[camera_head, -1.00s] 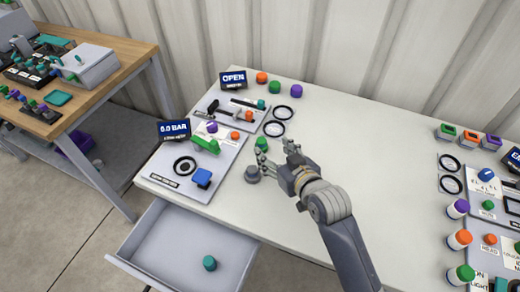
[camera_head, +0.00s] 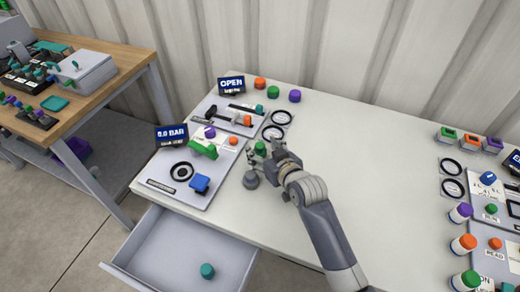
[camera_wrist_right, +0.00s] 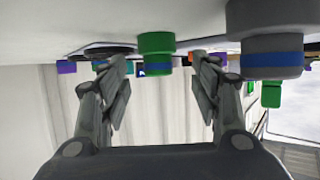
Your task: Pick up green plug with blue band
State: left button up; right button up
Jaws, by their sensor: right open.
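The green plug with a blue band (camera_head: 260,148) stands on the white table, right of the gauge panel. In the right wrist view, which shows the table upside down at the top, the green plug (camera_wrist_right: 156,42) appears between the two fingers, with its blue band clear. My right gripper (camera_head: 264,161) is open and low beside it. In the wrist view the gripper (camera_wrist_right: 162,80) has its fingers spread on either side of the plug, not visibly touching it. A grey plug with a blue band (camera_wrist_right: 272,45) stands close by; it also shows in the head view (camera_head: 251,180). My left gripper is out of view.
The gauge panel (camera_head: 160,199) with a green handle (camera_head: 203,149) and blue knob (camera_head: 200,184) lies left. Behind are black rings (camera_head: 281,117) and orange, green and purple caps. An open drawer (camera_head: 150,245) holds a teal plug (camera_head: 207,271). The table's middle right is clear.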

aim_at(262, 148)
jog(key=shift+x, duration=1.55)
jog(key=shift+d, duration=0.15)
jog(key=shift+c, duration=0.3)
jog(key=c, duration=1.1)
